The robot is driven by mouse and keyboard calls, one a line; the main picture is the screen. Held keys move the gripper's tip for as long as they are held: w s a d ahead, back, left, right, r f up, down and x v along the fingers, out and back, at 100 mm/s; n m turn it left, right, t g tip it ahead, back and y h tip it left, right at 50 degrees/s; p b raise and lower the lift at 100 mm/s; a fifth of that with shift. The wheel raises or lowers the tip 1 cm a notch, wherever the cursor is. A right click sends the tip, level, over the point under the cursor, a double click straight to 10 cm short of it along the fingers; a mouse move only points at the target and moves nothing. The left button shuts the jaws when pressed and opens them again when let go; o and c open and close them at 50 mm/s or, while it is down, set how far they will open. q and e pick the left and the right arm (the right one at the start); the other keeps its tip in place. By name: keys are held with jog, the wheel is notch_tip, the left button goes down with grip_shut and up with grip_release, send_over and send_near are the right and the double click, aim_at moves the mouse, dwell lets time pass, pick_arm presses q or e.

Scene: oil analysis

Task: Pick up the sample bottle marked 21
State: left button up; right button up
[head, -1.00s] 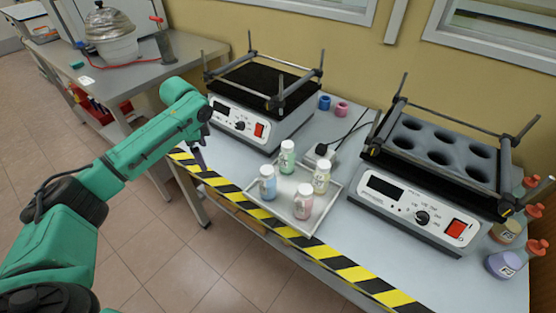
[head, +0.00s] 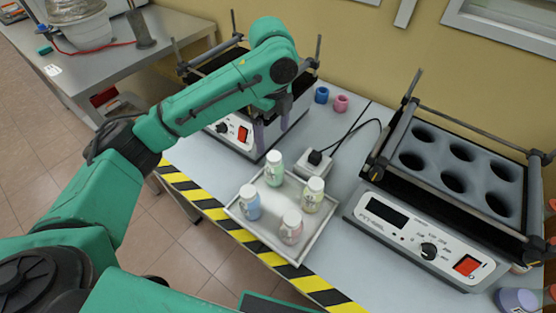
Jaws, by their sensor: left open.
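Four sample bottles with white caps stand upright on a white tray (head: 240,221). The green bottle (head: 274,171) is at the back, the yellow one (head: 312,197) at the right, the blue one (head: 249,204) at the left and the pink one (head: 291,229) at the front. Their markings are too small to read, so I cannot tell which is 21. My left gripper (head: 272,122) is open and empty, pointing down, above and behind the green bottle, in front of the left shaker. My right gripper is out of view.
The left shaker (head: 232,133) stands behind the tray, partly hidden by my arm. The right shaker (head: 405,228) has several round holes. A power block (head: 314,163) with a cable lies between them. Blue (head: 321,95) and pink (head: 341,103) caps lie at the back.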

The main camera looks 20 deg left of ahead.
aim_at(274, 166)
pick_arm(q)
jog(key=f, duration=0.3)
jog(key=s+f, duration=0.1)
jog(key=f, duration=0.2)
jog(key=shift+s, duration=0.1)
jog(key=f, duration=0.5)
jog(key=shift+w+d+f+p, duration=0.15)
jog(key=shift+w+f+p, duration=0.1)
jog(key=shift+f+p, duration=0.1)
jog(key=shift+f, duration=0.4)
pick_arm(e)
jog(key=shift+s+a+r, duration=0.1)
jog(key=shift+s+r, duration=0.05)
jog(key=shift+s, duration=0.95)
pick_arm(q)
jog(key=shift+r, duration=0.15)
jog(key=c, duration=1.6)
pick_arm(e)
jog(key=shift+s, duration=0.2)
